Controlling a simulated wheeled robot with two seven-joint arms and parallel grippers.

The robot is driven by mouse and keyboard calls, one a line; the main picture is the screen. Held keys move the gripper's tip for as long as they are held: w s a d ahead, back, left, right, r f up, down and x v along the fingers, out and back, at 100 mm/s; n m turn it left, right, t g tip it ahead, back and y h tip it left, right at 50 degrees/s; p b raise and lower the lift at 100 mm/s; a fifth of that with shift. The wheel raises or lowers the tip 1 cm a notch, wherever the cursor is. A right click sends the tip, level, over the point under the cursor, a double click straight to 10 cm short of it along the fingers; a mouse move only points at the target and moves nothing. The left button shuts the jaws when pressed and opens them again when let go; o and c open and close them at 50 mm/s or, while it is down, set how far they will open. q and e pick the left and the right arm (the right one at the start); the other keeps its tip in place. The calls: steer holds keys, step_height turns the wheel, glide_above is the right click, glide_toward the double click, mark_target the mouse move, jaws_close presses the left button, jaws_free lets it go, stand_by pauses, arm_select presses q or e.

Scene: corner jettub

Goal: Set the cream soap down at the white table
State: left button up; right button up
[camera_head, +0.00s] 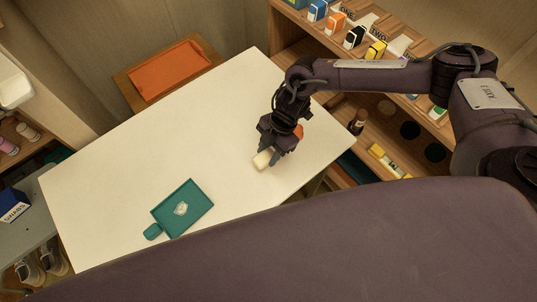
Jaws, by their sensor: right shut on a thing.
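The white table (150,150) fills the middle of the head view, tilted in the picture. My right gripper (268,152) reaches in from the right over the table's right part, pointing down. It is shut on the cream soap (262,160), a small pale block showing at the fingertips. The soap is over or at the table top near its right edge; I cannot tell whether it touches the surface. My left gripper is not in view.
An orange tray (170,70) sits on a wooden stand behind. Shelves with boxes (376,48) stand right. The table's middle is clear.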

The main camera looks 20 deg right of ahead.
mark_target(271, 151)
step_height(271, 151, down, 3)
stand_by(0.3)
steer(key=shift+f, duration=0.15)
steer(key=o, duration=1)
